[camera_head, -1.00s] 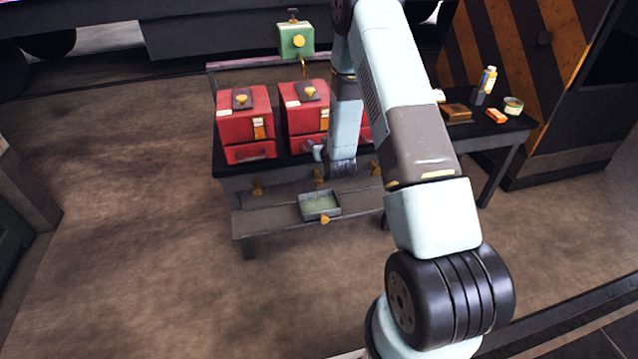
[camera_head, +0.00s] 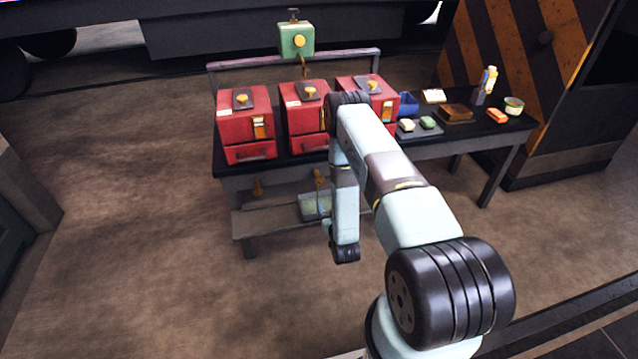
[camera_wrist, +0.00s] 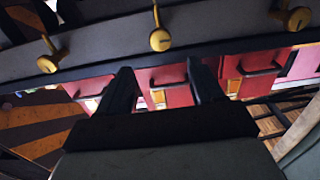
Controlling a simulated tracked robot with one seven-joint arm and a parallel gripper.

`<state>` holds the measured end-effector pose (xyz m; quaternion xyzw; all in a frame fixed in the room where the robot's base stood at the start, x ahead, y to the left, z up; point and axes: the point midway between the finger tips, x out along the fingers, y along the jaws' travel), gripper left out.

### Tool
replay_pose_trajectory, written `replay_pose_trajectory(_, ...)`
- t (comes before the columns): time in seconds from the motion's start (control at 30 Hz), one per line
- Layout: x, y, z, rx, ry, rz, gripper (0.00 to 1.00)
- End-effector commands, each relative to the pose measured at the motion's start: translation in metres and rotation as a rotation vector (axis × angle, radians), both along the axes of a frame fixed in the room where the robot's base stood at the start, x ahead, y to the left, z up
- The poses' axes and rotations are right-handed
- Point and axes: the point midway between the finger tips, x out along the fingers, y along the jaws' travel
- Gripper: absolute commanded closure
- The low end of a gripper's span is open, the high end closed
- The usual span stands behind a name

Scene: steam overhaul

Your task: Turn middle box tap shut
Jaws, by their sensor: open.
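The middle red box (camera_head: 303,112) sits on the bench between two similar red boxes. Its brass tap (camera_head: 319,178) hangs under the bench's front edge in the head view. In the wrist view the middle brass tap (camera_wrist: 159,38) stands between two others, just beyond my fingertips and roughly centred between them. My gripper (camera_wrist: 160,68) is open and empty, apart from the tap. In the head view my wrist is low in front of the bench, and the fingers are not clearly visible there.
The left box's tap (camera_head: 257,187) shows in the head view; the right one is hidden by my arm. A shallow tray (camera_head: 312,206) on the lower shelf is partly hidden. A green box (camera_head: 296,40) stands above the back rail. Floor left of the bench is clear.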

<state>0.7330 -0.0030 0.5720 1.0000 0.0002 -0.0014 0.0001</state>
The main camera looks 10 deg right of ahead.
Motion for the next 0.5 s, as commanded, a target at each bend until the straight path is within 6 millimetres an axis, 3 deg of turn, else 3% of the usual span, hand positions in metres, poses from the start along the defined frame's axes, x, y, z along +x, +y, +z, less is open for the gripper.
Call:
replay_pose_trajectory(0.17, 0.009, 0.000, 0.000, 0.000, -0.006, -0.001, 0.34)
replay_pose_trajectory(0.5, 0.065, 0.000, 0.000, 0.000, -0.006, -0.001, 0.34)
